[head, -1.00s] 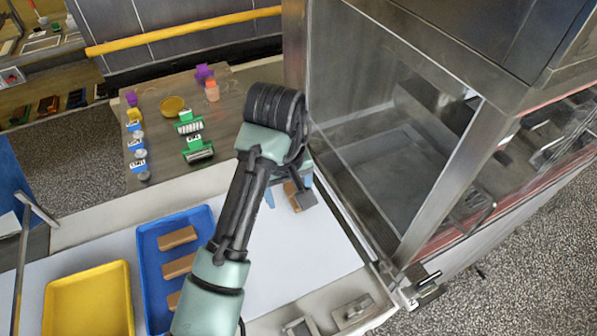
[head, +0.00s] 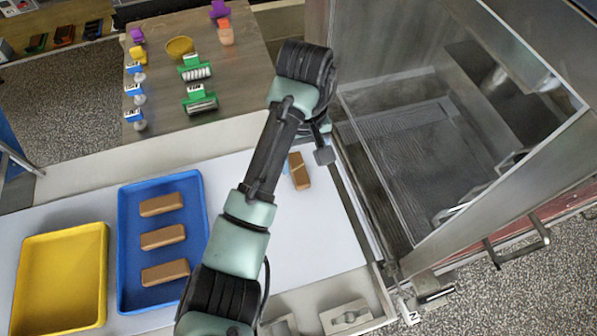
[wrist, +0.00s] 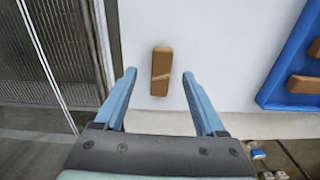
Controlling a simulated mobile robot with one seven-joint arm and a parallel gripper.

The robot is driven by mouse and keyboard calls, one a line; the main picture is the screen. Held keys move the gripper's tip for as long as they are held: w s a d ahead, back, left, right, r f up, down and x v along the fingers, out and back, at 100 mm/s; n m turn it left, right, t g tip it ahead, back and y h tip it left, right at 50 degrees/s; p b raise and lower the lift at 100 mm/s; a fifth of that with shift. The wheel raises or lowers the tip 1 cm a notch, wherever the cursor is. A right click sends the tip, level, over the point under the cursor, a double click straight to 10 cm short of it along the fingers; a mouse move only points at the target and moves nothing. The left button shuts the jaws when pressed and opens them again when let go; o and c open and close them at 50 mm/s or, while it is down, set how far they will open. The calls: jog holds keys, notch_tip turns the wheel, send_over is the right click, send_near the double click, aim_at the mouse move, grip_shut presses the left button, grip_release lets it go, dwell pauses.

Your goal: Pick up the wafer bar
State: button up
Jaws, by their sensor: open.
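The wafer bar (head: 300,172) is a brown block with a thin pale slanting line across it. It lies alone on the white surface, right of the blue tray. In the wrist view the bar (wrist: 161,85) stands lengthwise between and slightly beyond the two blue fingers. My gripper (wrist: 158,76) is open and empty, with a finger to each side of the bar in the picture. I cannot tell its height above the bar. In the head view my arm hides most of the gripper beside the bar.
A blue tray (head: 195,243) holds three similar brown bars, with a yellow tray (head: 20,285) left of it. A glass-sided metal machine (head: 420,150) stands close on the right. Green clips (head: 195,68) and other small items sit on the table behind.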

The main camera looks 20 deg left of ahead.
aim_at(301, 177)
jog(key=shift+s+a+f+p, duration=0.1)
jog(key=shift+f+p, duration=0.25)
jog(key=shift+f, duration=1)
jog(key=shift+s+f+p, duration=0.1)
jog(key=shift+f+p, duration=0.2)
jog(key=shift+f, duration=1)
jog(key=shift+w, duration=0.1)
jog(key=c, duration=1.1)
